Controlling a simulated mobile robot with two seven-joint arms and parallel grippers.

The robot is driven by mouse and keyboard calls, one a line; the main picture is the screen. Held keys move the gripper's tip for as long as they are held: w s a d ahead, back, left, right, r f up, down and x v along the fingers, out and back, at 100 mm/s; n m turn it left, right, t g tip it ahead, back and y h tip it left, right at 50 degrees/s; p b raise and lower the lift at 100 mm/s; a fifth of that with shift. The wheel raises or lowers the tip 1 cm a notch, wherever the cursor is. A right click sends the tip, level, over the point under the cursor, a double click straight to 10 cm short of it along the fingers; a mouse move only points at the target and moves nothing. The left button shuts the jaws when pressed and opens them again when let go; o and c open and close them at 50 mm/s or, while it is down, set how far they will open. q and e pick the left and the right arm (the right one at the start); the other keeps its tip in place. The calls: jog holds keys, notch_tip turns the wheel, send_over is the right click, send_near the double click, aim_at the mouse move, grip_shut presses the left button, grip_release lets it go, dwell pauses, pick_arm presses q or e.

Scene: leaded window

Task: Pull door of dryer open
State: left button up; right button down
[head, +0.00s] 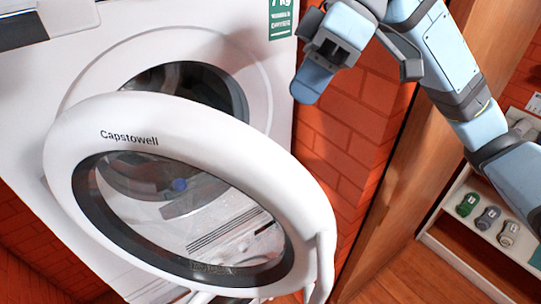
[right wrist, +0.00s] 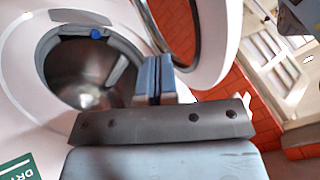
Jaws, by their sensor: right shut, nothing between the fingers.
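The white dryer (head: 60,75) stands at the left in the head view. Its round door (head: 190,120), marked "Capstowell", is swung wide open toward me, with a dark-rimmed window. Part of the drum opening (head: 215,85) shows behind it. My right gripper (head: 312,85) is above and right of the door, near the dryer's right edge, apart from the door. In the right wrist view its fingers (right wrist: 155,78) are shut and empty, seen between the open drum (right wrist: 90,75) and the door (right wrist: 215,45). My left gripper is not in view.
A red brick wall (head: 355,120) and a wooden post (head: 400,190) stand right of the dryer. A low white shelf (head: 480,245) with several small items is at the far right. Wooden floor shows between post and shelf.

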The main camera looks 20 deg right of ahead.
aim_at(269, 171)
jog(key=shift+h, duration=0.3)
jog(key=s+a+f+b, duration=0.2)
jog(key=b, duration=0.1)
jog(key=s+a+f+b, duration=0.1)
jog(key=a+f+b, duration=0.1)
jog(key=b, duration=0.2)
jog(key=s+a+f+b, duration=0.2)
jog(key=f+b, duration=0.1)
jog(key=shift+s+a, duration=0.15)
jog(key=shift+s, duration=0.2)
jog(key=shift+s+a+r, duration=0.15)
jog(key=shift+s+a, duration=0.1)
jog(key=shift+s, duration=0.25)
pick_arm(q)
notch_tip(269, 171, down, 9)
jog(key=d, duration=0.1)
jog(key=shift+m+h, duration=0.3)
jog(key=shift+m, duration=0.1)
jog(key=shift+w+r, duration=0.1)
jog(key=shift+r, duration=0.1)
pick_arm(e)
jog(key=shift+s+a, duration=0.1)
